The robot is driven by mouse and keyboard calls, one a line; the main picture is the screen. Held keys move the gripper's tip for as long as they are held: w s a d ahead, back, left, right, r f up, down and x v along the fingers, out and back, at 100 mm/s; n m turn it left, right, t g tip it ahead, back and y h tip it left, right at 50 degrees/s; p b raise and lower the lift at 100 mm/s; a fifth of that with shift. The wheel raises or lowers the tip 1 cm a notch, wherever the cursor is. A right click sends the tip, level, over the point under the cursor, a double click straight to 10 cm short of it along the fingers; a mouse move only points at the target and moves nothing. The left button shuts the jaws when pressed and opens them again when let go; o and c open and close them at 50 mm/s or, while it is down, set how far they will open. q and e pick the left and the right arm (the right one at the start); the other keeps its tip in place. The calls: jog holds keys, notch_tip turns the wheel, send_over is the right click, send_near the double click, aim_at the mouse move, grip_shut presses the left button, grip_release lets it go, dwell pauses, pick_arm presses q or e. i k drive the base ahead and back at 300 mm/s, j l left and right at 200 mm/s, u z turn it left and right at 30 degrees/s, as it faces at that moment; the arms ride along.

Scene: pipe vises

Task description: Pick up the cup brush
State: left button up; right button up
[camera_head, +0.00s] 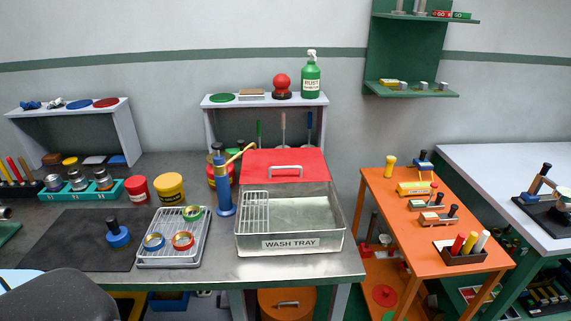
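I cannot tell for sure which thing is the cup brush. A round blue piece with a black upright knob (118,236) stands on the dark mat (75,250) at the left of the metal bench and may be it. Several long-handled tools, with a green handle (259,134), a grey handle (283,128) and a blue handle (308,127), hang or stand upright behind the wash tray. Their lower ends are hidden by its raised red lid (285,168). Neither of my grippers is in view; a dark rounded part at the lower left looks like mine.
A wire rack (173,253) with several coloured rings lies right of the mat. The wash tray (290,243), a blue pump (223,185) and red and yellow tubs crowd the bench. An orange table (427,262) with tools stands at the right. Much of the mat is clear.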

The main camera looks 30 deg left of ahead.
aim_at(119, 238)
jog(key=k+u, duration=0.1)
jog(key=u, duration=1.95)
